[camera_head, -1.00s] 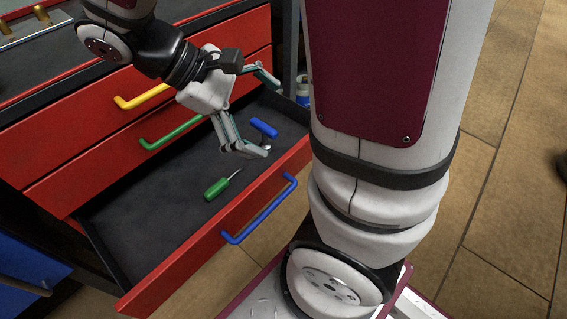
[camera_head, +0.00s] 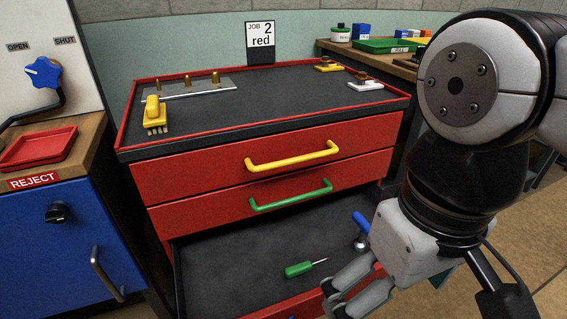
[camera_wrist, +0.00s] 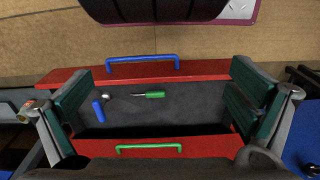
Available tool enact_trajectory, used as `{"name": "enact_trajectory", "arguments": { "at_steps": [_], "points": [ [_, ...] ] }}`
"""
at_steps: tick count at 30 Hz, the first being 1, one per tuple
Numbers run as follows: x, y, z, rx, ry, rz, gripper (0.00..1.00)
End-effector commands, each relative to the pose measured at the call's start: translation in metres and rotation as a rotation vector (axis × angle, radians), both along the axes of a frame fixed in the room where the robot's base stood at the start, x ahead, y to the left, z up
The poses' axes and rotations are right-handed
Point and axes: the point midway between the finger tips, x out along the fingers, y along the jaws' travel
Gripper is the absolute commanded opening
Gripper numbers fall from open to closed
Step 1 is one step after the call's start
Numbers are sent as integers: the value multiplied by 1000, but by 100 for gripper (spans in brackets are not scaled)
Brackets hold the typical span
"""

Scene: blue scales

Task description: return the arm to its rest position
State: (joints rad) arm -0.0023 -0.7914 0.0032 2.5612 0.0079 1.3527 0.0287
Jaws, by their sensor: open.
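My gripper (camera_head: 350,298) is at the lower right of the head view, above the open bottom drawer, with part of it cut off by the frame. In the wrist view my gripper (camera_wrist: 164,105) has its green-padded fingers spread wide with nothing between them. The open drawer (camera_head: 225,265) holds a green-handled screwdriver (camera_head: 300,269) and a blue-handled tool (camera_head: 361,222). Both also show lying in the drawer in the wrist view, the screwdriver (camera_wrist: 153,94) right of the blue-handled tool (camera_wrist: 99,110).
The red cabinet (camera_head: 270,145) has two closed drawers with yellow and green handles. On its top are a yellow brush (camera_head: 154,118), a peg plate (camera_head: 188,90) and a "JOB 2 red" sign (camera_head: 261,36). A blue REJECT cabinet (camera_head: 75,225) stands left. A bench with trays stands behind right.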

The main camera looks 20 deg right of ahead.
Motion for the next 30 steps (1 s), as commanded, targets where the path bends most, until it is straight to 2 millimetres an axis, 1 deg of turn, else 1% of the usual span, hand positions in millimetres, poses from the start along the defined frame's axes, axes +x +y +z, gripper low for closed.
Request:
{"name": "enact_trajectory", "arguments": {
  "at_steps": [22, 24, 29, 30],
  "points": [
    [0, 0, 0, -2, 2, 2, 100],
    [3, -1, 15, -2, -10, 2, 100],
    [7, -1, 39, -3, -36, 4, 100],
    [9, -1, 46, -3, -43, 5, 100]
  ]
}}
